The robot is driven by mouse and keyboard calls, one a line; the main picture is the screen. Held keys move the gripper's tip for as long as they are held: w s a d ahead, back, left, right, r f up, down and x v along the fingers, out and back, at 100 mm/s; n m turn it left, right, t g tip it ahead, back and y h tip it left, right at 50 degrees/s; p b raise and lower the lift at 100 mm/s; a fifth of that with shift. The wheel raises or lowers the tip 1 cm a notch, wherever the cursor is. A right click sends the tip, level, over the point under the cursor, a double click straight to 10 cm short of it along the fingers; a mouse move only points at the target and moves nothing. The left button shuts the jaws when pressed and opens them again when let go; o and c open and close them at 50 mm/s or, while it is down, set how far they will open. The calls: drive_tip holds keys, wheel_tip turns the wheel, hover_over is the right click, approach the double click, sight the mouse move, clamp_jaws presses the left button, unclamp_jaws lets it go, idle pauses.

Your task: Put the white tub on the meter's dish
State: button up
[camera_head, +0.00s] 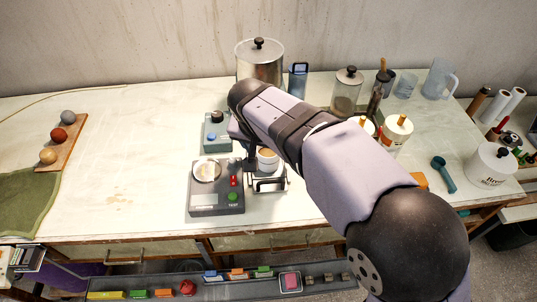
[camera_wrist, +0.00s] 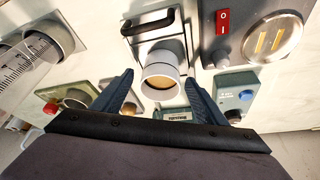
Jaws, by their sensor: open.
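The white tub (camera_wrist: 160,84), round with tan contents, sits in a grey holder with a dark handle (camera_wrist: 148,22). In the head view the tub (camera_head: 268,164) is right of the meter. The grey meter (camera_head: 216,203) has a red switch, a green button and a pale round dish (camera_head: 207,171). The dish (camera_wrist: 273,38) is at the upper right of the wrist view, with two metal strips showing. My gripper (camera_wrist: 160,92) is open, its fingers on either side of the tub in the picture; I see no contact. In the head view my arm hides most of it.
A teal-grey device (camera_head: 217,132) with a black knob stands behind the meter. A wooden rack with balls (camera_head: 60,140) is far left. The bench between the rack and meter is clear.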

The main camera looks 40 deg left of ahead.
drive_tip(key=shift+x, duration=0.8)
drive_tip(key=c, duration=1.3)
drive_tip(key=shift+c, duration=0.2)
drive_tip(key=shift+r, duration=0.1)
wheel_tip(320, 180, up, 10)
drive_tip(key=shift+f, duration=0.1)
